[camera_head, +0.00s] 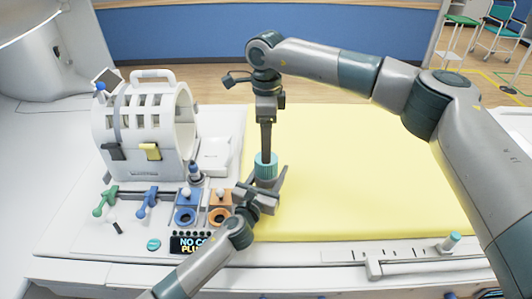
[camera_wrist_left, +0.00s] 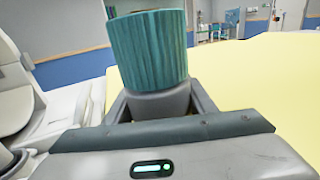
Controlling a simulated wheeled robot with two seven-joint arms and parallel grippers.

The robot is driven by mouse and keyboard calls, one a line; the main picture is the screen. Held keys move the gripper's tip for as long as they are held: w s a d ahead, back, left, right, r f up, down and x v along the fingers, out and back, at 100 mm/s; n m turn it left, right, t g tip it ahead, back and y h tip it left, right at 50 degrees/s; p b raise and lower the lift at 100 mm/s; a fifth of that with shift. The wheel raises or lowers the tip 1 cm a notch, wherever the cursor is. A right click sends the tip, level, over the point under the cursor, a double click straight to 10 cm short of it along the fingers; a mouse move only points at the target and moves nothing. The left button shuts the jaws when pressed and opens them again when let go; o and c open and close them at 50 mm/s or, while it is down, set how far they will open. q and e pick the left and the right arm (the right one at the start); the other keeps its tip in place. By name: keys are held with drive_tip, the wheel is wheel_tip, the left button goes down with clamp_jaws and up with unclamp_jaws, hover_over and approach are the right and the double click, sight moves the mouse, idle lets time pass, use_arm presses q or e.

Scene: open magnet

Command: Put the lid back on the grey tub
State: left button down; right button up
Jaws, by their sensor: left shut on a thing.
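The teal ribbed lid (camera_head: 266,160) is upright directly above the grey tub (camera_head: 268,183). In the left wrist view the lid (camera_wrist_left: 148,48) meets the top of the tub (camera_wrist_left: 160,103) with no clear gap; I cannot tell whether it is seated. My left gripper (camera_head: 268,194) comes in from the lower left and is shut on the grey tub, holding it upright by the left edge of the yellow pad. My right gripper (camera_head: 266,148) points straight down from above, its tip at the lid. Its fingers are seen edge-on, so their opening is hidden.
A white coil with slots (camera_head: 150,75) stands at the left. Blue and orange sockets (camera_head: 220,208), a white box (camera_head: 214,156) and green and blue handled parts (camera_head: 147,198) lie near my left arm. The yellow pad (camera_head: 350,180) is clear to the right.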

use_arm(q)
drive_tip(key=shift+f, duration=0.25)
use_arm(e)
drive_tip(key=shift+r, duration=1.9)
use_arm(q)
drive_tip(key=c, duration=0.7)
unclamp_jaws()
use_arm(e)
drive_tip(key=shift+w, duration=0.1)
use_arm(q)
drive_tip(key=shift+r, duration=0.1)
drive_tip(key=shift+s, duration=0.1)
drive_tip(key=b+v, duration=0.2)
drive_tip(key=v, duration=1.5)
drive_tip(key=shift+s+b, duration=0.1)
drive_tip(key=shift+b, duration=0.3)
use_arm(e)
wheel_tip(320, 180, down, 3)
drive_tip(key=shift+r, duration=0.1)
use_arm(q)
drive_tip(key=shift+s, duration=0.1)
